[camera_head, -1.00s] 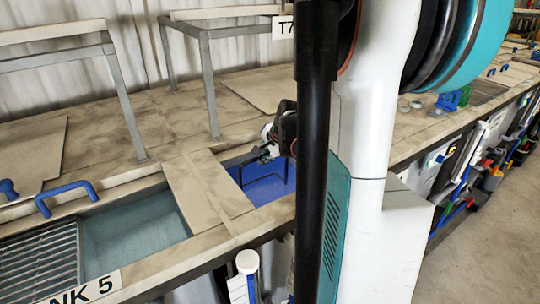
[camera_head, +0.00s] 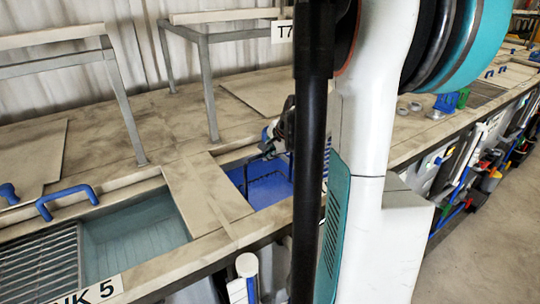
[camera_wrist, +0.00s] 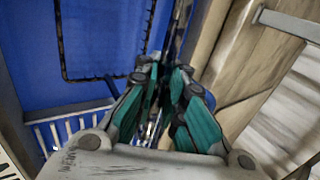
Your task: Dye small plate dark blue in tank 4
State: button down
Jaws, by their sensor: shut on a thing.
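My gripper (camera_head: 268,146) is over the blue tank (camera_head: 268,190), partly behind my own arm in the head view. In the wrist view my gripper (camera_wrist: 163,75) has its teal fingers shut on a thin dark wire frame (camera_wrist: 63,45). The wire frame also shows in the head view (camera_head: 246,178), hanging down at the tank. The blue tank fills the upper left of the wrist view (camera_wrist: 105,35). I cannot make out a separate small plate against the blue. No number shows on this tank.
Tank 5 (camera_head: 145,235), with pale teal liquid and a metal grate (camera_head: 40,262), lies to the left. A beige divider (camera_head: 205,195) separates the tanks. A blue handle (camera_head: 67,200) and metal stands (camera_head: 210,85) are on the bench. A white grid (camera_wrist: 70,125) edges the blue tank.

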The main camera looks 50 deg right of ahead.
notch_tip(320, 180, up, 20)
jog(key=p, duration=1.3)
notch_tip(320, 180, down, 22)
jog(key=d+b, duration=0.1)
jog(key=b, duration=1.4)
jog(key=shift+s+b, duration=0.15)
jog(key=shift+b, duration=0.2)
jog(key=shift+d, duration=0.2)
jog(key=shift+a, duration=0.25)
dwell(1.1)
